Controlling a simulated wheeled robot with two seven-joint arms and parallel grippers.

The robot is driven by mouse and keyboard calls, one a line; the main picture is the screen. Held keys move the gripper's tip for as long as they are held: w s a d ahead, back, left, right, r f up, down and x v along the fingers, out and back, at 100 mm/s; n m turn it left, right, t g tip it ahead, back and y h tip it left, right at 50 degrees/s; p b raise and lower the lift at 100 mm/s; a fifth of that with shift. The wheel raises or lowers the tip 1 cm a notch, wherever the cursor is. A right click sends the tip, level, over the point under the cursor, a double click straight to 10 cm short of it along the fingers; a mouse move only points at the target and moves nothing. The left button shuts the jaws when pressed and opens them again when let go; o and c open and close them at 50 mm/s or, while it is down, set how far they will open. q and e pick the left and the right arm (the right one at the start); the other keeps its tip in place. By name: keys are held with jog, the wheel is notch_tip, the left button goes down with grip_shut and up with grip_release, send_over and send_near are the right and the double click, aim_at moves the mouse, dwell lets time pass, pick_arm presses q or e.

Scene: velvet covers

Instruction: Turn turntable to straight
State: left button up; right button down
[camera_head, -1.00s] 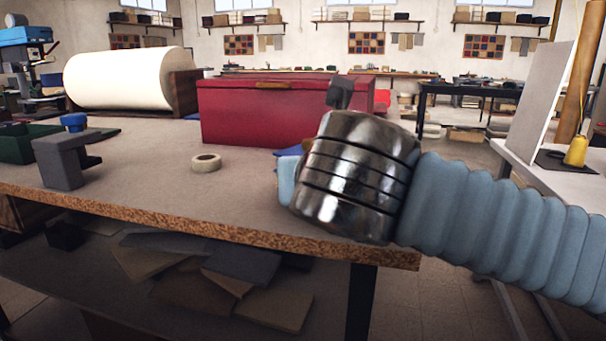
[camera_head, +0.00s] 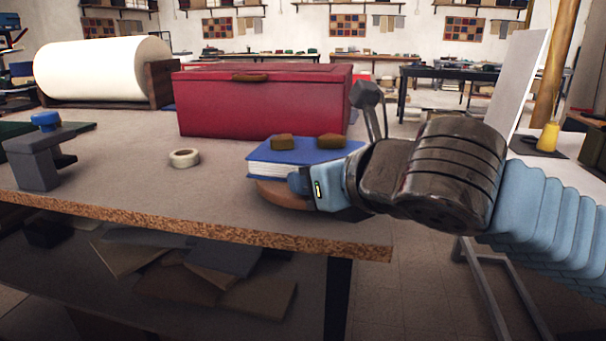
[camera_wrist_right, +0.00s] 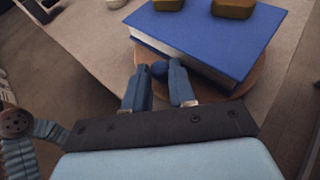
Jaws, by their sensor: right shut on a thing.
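The turntable (camera_head: 283,194) is a round wooden disc near the table's right front corner. A closed blue book (camera_head: 310,156) lies on it, with two brown blocks (camera_head: 283,142) on top. The turntable's rim also shows in the right wrist view (camera_wrist_right: 262,78), where the book (camera_wrist_right: 205,40) sits at a slant. My right gripper (camera_head: 299,182) is at the near side of the turntable. Its fingers are shut on a small blue knob (camera_wrist_right: 159,68) by the rim. The book and gripper hide much of the disc. My left gripper is not in view.
A red chest (camera_head: 262,105) stands behind the book, and a paper roll (camera_head: 105,70) is at the back left. A tape roll (camera_head: 184,158) and a grey clamp (camera_head: 38,160) are on the left. The table's front edge (camera_head: 200,228) is close. Bare tabletop lies between tape and turntable.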

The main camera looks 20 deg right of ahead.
dwell(0.5)
jog(key=c, duration=1.2)
grip_release()
jog(key=shift+c, duration=0.2)
jog(key=shift+d, duration=0.1)
jog(key=v, duration=1.3)
jog(key=shift+s+p, duration=0.3)
jog(key=shift+s, duration=0.1)
jog(key=shift+d+r, duration=0.1)
